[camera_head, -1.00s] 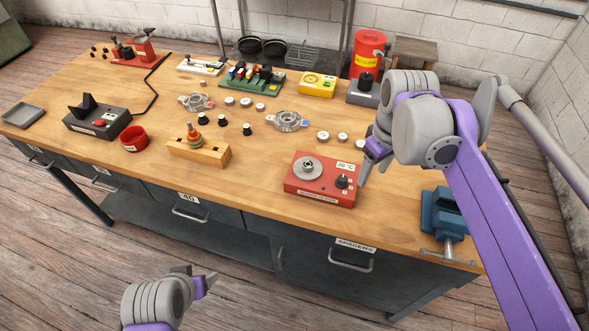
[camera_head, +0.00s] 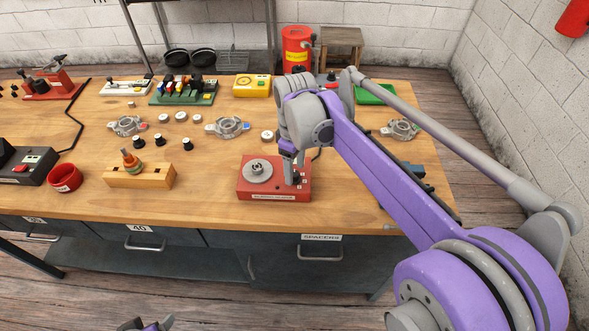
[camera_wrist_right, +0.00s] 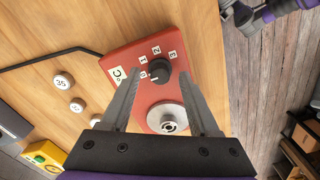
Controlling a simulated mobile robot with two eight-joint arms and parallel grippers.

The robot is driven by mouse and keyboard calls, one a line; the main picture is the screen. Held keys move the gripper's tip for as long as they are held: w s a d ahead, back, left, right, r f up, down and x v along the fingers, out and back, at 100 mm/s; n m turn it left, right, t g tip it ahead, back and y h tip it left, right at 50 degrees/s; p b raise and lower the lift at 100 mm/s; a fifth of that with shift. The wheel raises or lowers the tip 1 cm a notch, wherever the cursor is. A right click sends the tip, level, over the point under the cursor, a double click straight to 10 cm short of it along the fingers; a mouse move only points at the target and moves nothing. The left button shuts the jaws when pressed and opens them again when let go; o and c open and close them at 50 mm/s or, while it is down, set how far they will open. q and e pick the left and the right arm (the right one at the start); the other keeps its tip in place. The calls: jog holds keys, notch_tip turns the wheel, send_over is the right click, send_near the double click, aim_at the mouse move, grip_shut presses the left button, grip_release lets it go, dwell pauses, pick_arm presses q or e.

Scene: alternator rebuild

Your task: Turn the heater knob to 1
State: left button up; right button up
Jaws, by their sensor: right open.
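The red heater (camera_head: 262,194) sits near the front edge of the bench, with a round metal plate on its left part. Its black knob (camera_wrist_right: 159,70) has a white mark that appears to point at the 0 label; labels 1, 2 and 3 run around it. My right gripper (camera_wrist_right: 163,74) is open, its fingers on either side of the knob in the wrist view; I cannot tell whether they touch it. In the head view the right gripper (camera_head: 291,172) is over the heater's right side and partly hides the knob. My left gripper (camera_head: 150,325) is mostly cut off at the bottom edge.
A wooden block with a rotor-like part (camera_head: 140,178) stands left of the heater, and a red cup (camera_head: 65,178) beyond it. Metal housings (camera_head: 228,127) and small round spacers lie behind. The bench front between block and heater is clear.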

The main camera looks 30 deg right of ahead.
jog(key=shift+f, duration=0.4)
grip_shut()
dwell(0.4)
jog(key=m, duration=0.4)
jog(key=shift+m+p, duration=0.35)
jog(key=shift+m, duration=2.55)
